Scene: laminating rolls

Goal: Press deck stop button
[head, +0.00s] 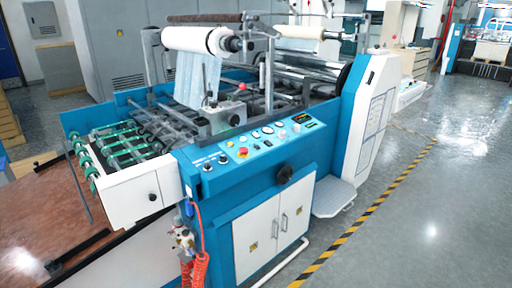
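A blue and white laminating machine (215,205) fills the middle of the head view. Its sloped blue control deck (258,145) faces the front and carries several small buttons, dials and a display. A red button on a yellow base (243,152) sits near the deck's lower left part. Small black knobs lie to its left, and a small red mark shows farther right on the deck. The labels are too small to read, so I cannot tell which is named deck stop. My gripper is not in view.
A red-knobbed lever (242,87) rises behind the deck. A black handwheel (284,173) sticks out below it. A grey step plate (334,199) stands at the machine's right, and orange coiled hose (196,270) hangs at its left front. Grey floor right of the yellow-black line (372,208) is clear.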

